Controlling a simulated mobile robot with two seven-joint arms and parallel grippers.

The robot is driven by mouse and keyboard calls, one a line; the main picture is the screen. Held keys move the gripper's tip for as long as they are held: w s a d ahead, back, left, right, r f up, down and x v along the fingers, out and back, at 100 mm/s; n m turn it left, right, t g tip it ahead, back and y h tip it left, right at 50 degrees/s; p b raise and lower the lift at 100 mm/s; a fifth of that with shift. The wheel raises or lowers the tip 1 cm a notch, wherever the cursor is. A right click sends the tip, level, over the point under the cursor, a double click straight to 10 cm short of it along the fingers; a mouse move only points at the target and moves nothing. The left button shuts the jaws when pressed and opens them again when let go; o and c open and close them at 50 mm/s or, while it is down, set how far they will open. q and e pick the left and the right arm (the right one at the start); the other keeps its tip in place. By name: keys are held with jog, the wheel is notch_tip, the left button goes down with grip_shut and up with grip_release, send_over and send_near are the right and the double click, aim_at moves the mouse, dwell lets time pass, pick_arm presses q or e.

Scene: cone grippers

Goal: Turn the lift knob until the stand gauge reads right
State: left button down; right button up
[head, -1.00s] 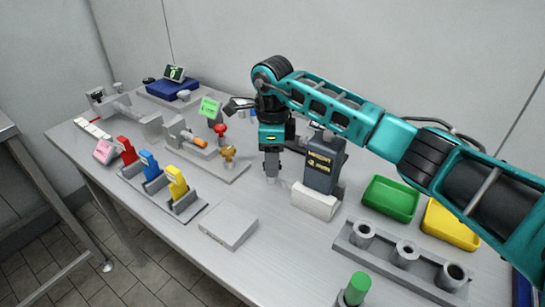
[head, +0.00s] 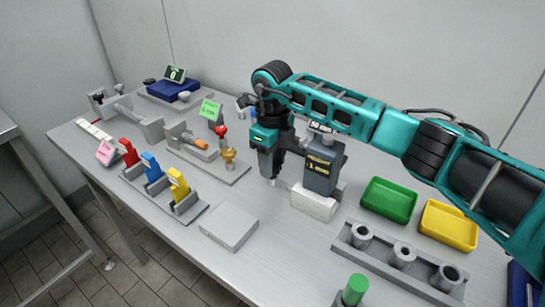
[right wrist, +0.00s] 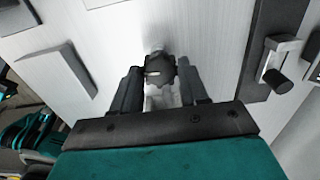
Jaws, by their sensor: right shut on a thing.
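The stand is a dark grey block (head: 322,165) on a pale rounded base (head: 313,201), right of my right gripper in the head view. Its gauge window (head: 318,165) shows small yellow characters, seemingly "1 mm" on the lower line. A white tag reading "50 mm" (head: 321,127) stands above it. My right gripper (head: 272,180) points down just left of the stand. In the right wrist view a dark round knob (right wrist: 159,69) with a pale mark sits between the fingertips, and the gripper (right wrist: 160,85) is shut on it. The knob is hidden in the head view. My left gripper is out of view.
A green tray (head: 389,200) and a yellow tray (head: 449,225) lie right of the stand. A grey rack with round holders (head: 402,253) is in front of them. A flat grey block (head: 229,227) lies front left. Colored levers (head: 152,166) and a gold valve (head: 229,158) stand farther left.

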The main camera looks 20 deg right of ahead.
jog(key=m+p, duration=0.1)
jog(key=m, duration=0.4)
jog(key=shift+r+m, duration=0.1)
jog(key=shift+m, duration=0.2)
jog(key=shift+m+p, duration=0.7)
jog(key=shift+m, duration=1.2)
jog(key=o, duration=1.1)
jog(key=shift+c, duration=0.2)
notch_tip(320, 180, up, 13)
jog(key=shift+a, duration=0.1)
